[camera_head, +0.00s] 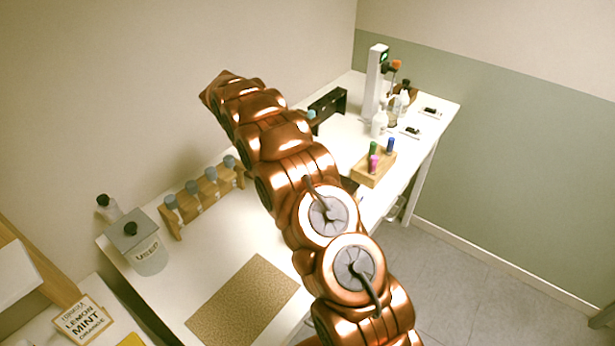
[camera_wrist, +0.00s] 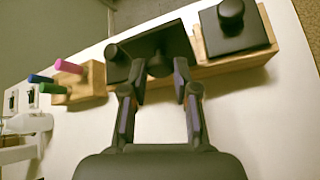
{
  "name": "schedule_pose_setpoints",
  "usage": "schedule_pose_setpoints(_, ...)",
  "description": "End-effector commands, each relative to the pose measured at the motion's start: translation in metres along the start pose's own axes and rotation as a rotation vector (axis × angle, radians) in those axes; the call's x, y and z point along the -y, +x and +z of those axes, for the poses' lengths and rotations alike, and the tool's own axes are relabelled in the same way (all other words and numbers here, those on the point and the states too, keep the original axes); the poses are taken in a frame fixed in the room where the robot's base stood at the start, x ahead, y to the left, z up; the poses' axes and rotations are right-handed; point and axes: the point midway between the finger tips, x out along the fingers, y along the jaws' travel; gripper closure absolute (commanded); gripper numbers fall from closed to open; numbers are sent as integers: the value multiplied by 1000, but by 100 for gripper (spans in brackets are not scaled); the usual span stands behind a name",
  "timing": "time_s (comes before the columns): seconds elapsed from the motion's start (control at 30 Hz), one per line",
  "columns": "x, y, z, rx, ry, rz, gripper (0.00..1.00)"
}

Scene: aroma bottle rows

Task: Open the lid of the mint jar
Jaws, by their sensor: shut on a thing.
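In the wrist view my gripper (camera_wrist: 160,72) has its two fingers on either side of a dark knob of a black square lid (camera_wrist: 150,42) and is shut on it. The lid is at the wooden rack, and a second dark knob (camera_wrist: 112,52) shows at its left. I cannot tell whether the lid is raised. No label shows, so I cannot tell if this is the mint jar. Another black lid with a knob (camera_wrist: 236,28) sits on the rack to the right. In the head view my arm hides the gripper; part of a black rack (camera_head: 328,104) shows beside it.
A wooden block with coloured bottles (camera_head: 373,168) stands right of my arm, a white stand (camera_head: 376,85) behind it. A tube rack (camera_head: 203,201), a "USED" bin (camera_head: 148,255) and a cork mat (camera_head: 243,300) lie left. A card (camera_head: 82,319) reads lemon, mint, orange.

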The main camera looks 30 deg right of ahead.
Motion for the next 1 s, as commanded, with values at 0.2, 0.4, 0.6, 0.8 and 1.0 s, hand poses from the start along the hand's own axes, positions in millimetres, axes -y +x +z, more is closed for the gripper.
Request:
schedule_pose_setpoints(0.2,3,4,-2,7,-6,-8,64)
schedule_pose_setpoints(0.4,2,2,-1,4,-4,-5,44)
schedule_pose_setpoints(0.6,1,2,-1,3,-3,-3,44)
schedule_pose_setpoints(0.8,0,3,-1,-4,1,-8,44)
schedule_pose_setpoints(1.0,-4,8,-1,-36,14,-26,44)
